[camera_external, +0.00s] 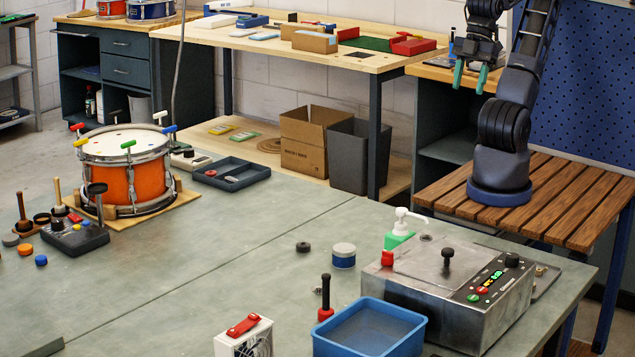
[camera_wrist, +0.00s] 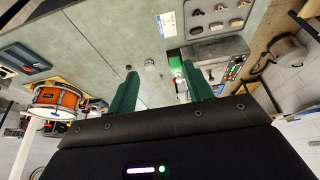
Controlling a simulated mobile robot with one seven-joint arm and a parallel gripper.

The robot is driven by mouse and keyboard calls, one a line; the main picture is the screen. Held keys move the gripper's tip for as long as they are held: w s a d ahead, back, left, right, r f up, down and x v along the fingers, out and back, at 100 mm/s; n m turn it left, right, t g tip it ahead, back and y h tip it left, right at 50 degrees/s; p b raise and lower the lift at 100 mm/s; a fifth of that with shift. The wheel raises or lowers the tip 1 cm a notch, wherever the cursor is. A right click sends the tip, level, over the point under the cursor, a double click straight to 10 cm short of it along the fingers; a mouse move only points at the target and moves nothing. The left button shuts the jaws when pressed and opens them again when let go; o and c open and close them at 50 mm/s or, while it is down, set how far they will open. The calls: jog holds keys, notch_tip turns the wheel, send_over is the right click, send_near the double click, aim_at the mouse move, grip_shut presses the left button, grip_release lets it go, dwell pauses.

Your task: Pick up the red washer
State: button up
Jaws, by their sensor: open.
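My gripper (camera_external: 471,76) is open and empty, high above the wooden slatted stand at the upper right, far from the bench objects. Its two green fingers stand apart in the wrist view (camera_wrist: 163,88).
An orange drum (camera_external: 125,182) with coloured T-handles stands at left. A metal machine (camera_external: 455,285), a blue bin (camera_external: 370,330), a pump bottle (camera_external: 398,240) and a blue-white jar (camera_external: 343,257) crowd the right. The bench's middle is mostly clear.

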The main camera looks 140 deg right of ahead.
jog(key=shift+c, duration=0.9)
